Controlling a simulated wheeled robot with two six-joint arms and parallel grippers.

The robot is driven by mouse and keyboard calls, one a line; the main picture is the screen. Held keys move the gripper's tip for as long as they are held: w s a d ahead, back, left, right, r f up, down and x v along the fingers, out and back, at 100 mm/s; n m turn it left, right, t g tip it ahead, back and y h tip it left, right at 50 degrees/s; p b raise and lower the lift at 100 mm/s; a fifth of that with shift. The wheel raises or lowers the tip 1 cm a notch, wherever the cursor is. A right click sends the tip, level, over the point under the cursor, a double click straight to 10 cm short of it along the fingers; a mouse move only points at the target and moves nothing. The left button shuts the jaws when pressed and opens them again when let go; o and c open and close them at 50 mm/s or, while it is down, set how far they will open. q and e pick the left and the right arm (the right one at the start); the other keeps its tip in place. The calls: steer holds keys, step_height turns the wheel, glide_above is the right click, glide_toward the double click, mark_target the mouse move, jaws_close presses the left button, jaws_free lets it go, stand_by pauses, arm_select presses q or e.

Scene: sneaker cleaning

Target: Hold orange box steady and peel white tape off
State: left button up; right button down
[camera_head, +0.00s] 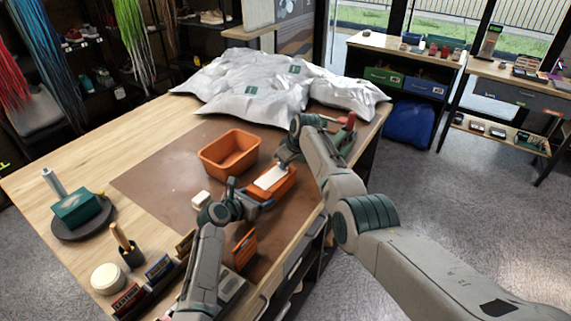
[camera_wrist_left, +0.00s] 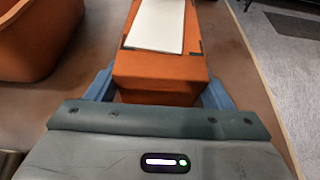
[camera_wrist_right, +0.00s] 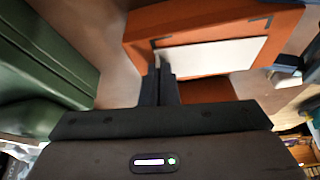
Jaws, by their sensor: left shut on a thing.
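The orange box (camera_head: 284,188) lies on the brown mat, with a flat white tape strip (camera_head: 270,177) along its top. It also shows in the left wrist view (camera_wrist_left: 158,75), with the tape (camera_wrist_left: 157,24). My left gripper (camera_head: 247,200) is shut on the near end of the box, one finger on each side. My right gripper (camera_wrist_right: 160,70) is at the far end of the box, its fingers close together beside the end of the tape (camera_wrist_right: 215,56). A small pale sliver shows at its fingertips; I cannot tell whether the tape is pinched.
An open orange bin (camera_head: 230,155) stands left of the box. A small white block (camera_head: 201,199) lies near my left wrist. Silvery bags (camera_head: 250,85) cover the far end of the table. A teal box (camera_head: 76,207) sits on a round stand at left.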

steer(key=shift+r, duration=3.65)
steer(key=shift+r, duration=0.1)
arm_select(q)
steer(key=o, duration=1.2)
steer(key=shift+c, duration=0.2)
arm_select(e)
step_height(320, 180, up, 4)
steer(key=shift+f, duration=0.1)
arm_select(q)
steer(key=v, duration=1.2)
steer(key=shift+w+a, duration=0.1)
